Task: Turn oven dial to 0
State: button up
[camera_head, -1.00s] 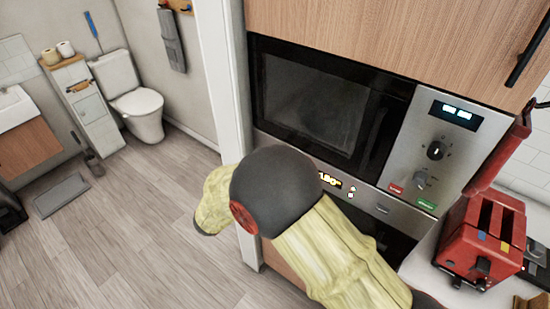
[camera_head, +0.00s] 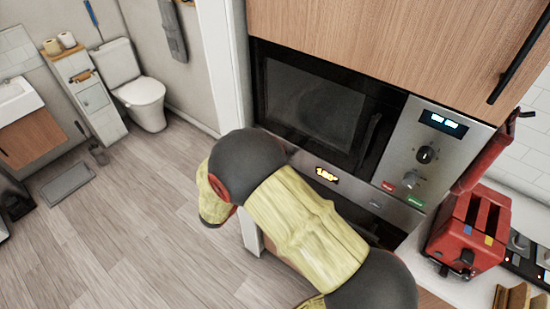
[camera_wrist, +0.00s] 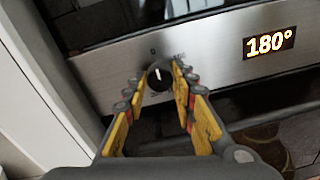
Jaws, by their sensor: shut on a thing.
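The oven dial (camera_wrist: 158,76) is a round black knob with a pale pointer line on the silver oven panel (camera_wrist: 215,62). In the wrist view its pointer looks close to straight up, and a "0" mark (camera_wrist: 153,52) sits just above it. My gripper (camera_wrist: 160,82), with yellow-padded fingers, is shut on the dial, one finger on each side. The oven display (camera_wrist: 270,43) reads 180°; it also shows in the head view (camera_head: 327,175). In the head view my arm hides the dial and my gripper.
A microwave (camera_head: 315,110) with its own knobs (camera_head: 425,154) sits above the oven. A red toaster (camera_head: 470,230) stands on the counter at right. A white door frame (camera_wrist: 40,80) is close on the left. Open floor (camera_head: 120,220) lies at left.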

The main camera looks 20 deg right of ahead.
jog(key=shift+f, duration=0.1)
jog(key=o, duration=1.1)
jog(key=shift+o, duration=0.3)
jog(key=v, duration=1.2)
jog(key=shift+a, duration=0.1)
